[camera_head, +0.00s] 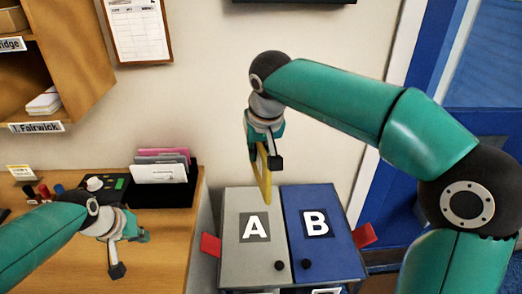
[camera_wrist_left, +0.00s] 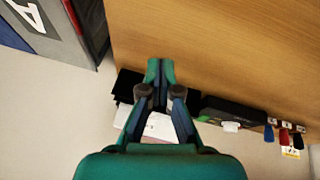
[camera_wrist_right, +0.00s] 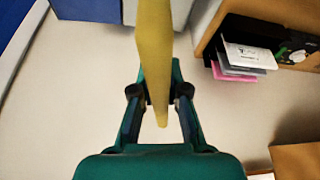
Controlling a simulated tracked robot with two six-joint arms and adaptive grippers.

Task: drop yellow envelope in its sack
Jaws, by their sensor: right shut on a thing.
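The yellow envelope (camera_head: 265,188) is gripped by my right gripper (camera_head: 265,160) and hangs nearly edge-on, above the back of the two-part box. It also shows in the right wrist view (camera_wrist_right: 153,45), between the fingers. Below it are a grey lid marked A (camera_head: 237,212) and a blue lid marked B (camera_head: 335,212); both look closed. No sack can be made out; the inside of the box is hidden. My left gripper (camera_head: 130,252) is empty over the wooden desk at the left. Its fingertips (camera_wrist_left: 160,72) look together in the left wrist view.
A black holder (camera_head: 168,190) with white and pink papers and a black device (camera_head: 105,187) stand on the desk (camera_head: 165,255). Red tabs (camera_head: 210,245) stick out at the box's sides. A wooden shelf (camera_head: 75,60) hangs upper left. The space above the lids is otherwise free.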

